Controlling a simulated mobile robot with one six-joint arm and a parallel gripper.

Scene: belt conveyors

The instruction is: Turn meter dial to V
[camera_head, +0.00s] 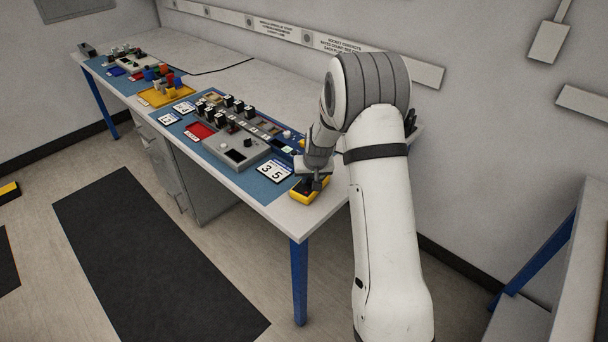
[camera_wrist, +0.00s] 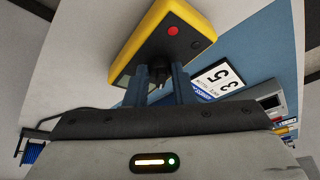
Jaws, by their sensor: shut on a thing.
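The yellow-and-black meter (camera_head: 309,191) lies on the near right corner of the bench, beside the blue mat. In the wrist view the meter (camera_wrist: 128,62) fills the upper middle, with a red round spot on its dark face. My gripper (camera_head: 317,183) is directly above the meter, pointing down. In the wrist view its two fingers (camera_wrist: 160,78) are closed on the small dark dial (camera_wrist: 157,84) of the meter. The fingers and the tilted view hide most of the dial and its markings, so I cannot read where it points.
A grey panel (camera_head: 236,147) with switches sits on the blue mat left of the meter. A number card reading 35 (camera_head: 275,171) lies close beside the meter. A yellow tray (camera_head: 166,95) and other panels stand farther along the bench. The bench's front edge is close.

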